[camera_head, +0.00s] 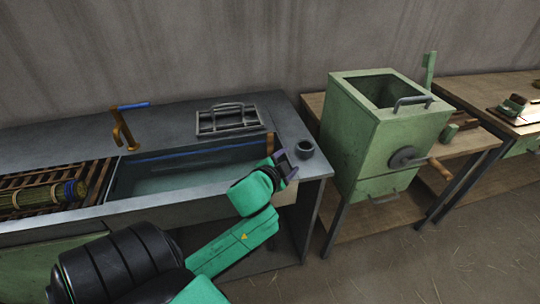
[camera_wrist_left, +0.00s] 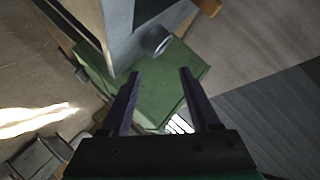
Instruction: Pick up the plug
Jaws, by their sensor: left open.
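A small dark grey round piece (camera_head: 304,148), which looks like the plug, sits on the right end of the sink counter. It also shows in the left wrist view (camera_wrist_left: 157,41), beyond the fingertips. My left gripper (camera_head: 285,163) is close to it, just to its left and nearer to me in the head view. In the left wrist view my left gripper (camera_wrist_left: 160,74) has its two fingers apart with nothing held between them. The plug lies ahead of the gap between the fingers and apart from them. My right gripper is out of view.
The sink basin (camera_head: 180,175) lies left of my gripper, with a brass tap (camera_head: 124,133) and a metal rack (camera_head: 226,122) behind it. A bundle of straw (camera_head: 40,195) lies on a slatted board at left. A green bin machine (camera_head: 372,140) stands right of the counter.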

